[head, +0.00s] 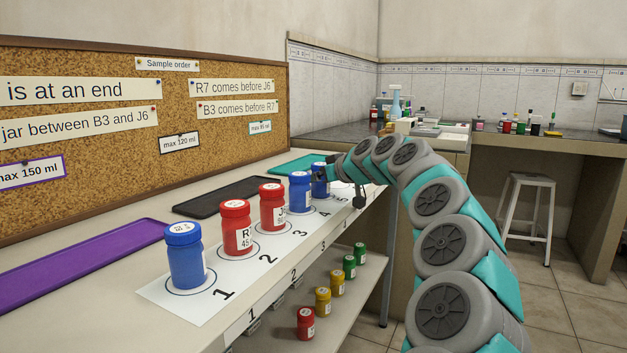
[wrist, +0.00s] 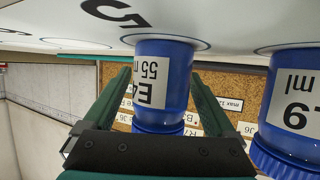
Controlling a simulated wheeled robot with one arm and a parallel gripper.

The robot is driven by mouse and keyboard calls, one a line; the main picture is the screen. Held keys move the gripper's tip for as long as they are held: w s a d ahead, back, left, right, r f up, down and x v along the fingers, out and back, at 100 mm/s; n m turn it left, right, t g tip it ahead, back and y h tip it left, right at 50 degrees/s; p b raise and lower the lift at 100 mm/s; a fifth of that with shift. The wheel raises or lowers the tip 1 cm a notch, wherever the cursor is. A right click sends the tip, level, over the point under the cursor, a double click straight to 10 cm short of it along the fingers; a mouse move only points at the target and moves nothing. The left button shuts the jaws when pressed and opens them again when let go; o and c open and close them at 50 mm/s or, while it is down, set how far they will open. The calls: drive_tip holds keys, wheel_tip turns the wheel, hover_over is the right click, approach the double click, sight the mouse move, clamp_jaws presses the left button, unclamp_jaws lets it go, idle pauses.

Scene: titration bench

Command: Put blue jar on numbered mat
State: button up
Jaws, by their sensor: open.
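The white numbered mat (head: 205,300) lies along the bench front, with a row of circles and printed numbers. A blue jar (head: 186,262) stands upright on circle 1. A red jar labelled R7 (head: 236,232) and another red jar (head: 272,212) stand behind it. Farther along stand a blue jar (head: 300,196) and a last blue jar (head: 320,184) at my gripper (head: 334,172). In the wrist view, upside down, that last jar, marked 55 (wrist: 162,75), stands on a circle near the 5. My gripper (wrist: 162,85) is open, its fingers on either side of it.
Purple (head: 75,265), black (head: 235,196) and teal (head: 297,164) trays lie empty behind the mat. A corkboard (head: 190,140) with order and volume notes stands behind. Small red, yellow and green bottles stand on a lower shelf (head: 325,285). A neighbouring blue jar (wrist: 292,105) is close to my gripper.

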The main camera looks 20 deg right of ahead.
drive_tip(key=b+v, duration=0.1)
drive_tip(key=v, duration=1.1)
drive_tip(key=shift+r, duration=0.2)
